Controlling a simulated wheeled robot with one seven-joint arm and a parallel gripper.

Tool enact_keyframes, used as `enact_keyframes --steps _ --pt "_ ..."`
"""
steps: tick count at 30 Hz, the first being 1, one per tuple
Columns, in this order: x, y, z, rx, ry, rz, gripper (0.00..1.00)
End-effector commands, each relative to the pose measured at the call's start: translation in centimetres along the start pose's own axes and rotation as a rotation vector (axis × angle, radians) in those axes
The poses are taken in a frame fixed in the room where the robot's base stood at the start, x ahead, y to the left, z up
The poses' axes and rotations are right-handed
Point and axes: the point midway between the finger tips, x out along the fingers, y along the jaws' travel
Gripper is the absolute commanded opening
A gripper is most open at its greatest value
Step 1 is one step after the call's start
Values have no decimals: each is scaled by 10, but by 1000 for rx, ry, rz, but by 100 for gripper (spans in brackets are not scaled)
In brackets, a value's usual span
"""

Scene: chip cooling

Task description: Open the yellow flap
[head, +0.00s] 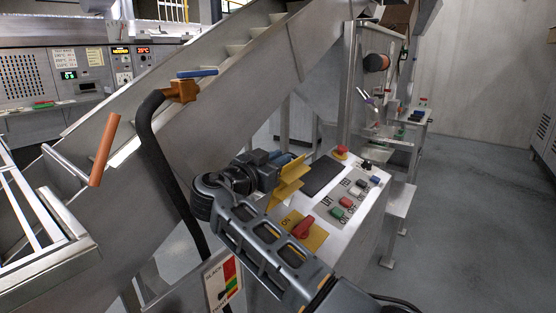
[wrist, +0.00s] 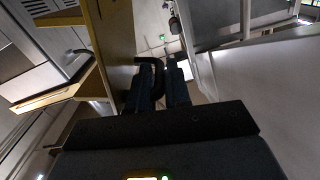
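The yellow flap (head: 289,183) stands up from the sloped control panel in the head view, just beyond my wrist. In the wrist view a yellow-brown plate (wrist: 117,45), which looks like the flap, fills the area left of the fingers. My gripper (head: 280,160) is at the flap's upper side; part of the flap is hidden behind my arm. In the wrist view my gripper (wrist: 162,64) shows two dark fingers with a narrow gap between them and nothing clearly held. I cannot tell whether the left finger touches the flap.
A red rotary switch (head: 303,227) sits on a yellow plate near my forearm. The panel has a red emergency button (head: 340,152) and several coloured buttons. A metal conveyor chute (head: 160,125) rises behind. Open floor (head: 470,200) lies to the right.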

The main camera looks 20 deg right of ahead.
Motion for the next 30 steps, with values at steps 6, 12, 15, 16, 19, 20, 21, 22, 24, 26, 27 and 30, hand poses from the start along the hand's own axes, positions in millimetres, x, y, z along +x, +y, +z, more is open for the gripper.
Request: enact_keyframes --steps 6,12,15,16,19,20,21,22,24,26,27,30 --pt "0 0 0 0 0 0 0" --pt "0 0 0 0 0 0 0" --pt "0 0 0 0 0 0 0" --pt "0 0 0 0 0 0 0" --pt "0 0 0 -1 0 0 0" --pt "0 0 0 -2 0 0 0" --pt "0 -1 1 -6 0 0 0" --pt "0 -2 2 -14 1 -1 0" --pt "0 -6 5 -45 1 -1 0" --pt "-1 -12 6 -86 2 -1 0" --pt "-1 -17 9 -122 1 -1 0" --pt "-1 -29 12 -216 2 -1 0"
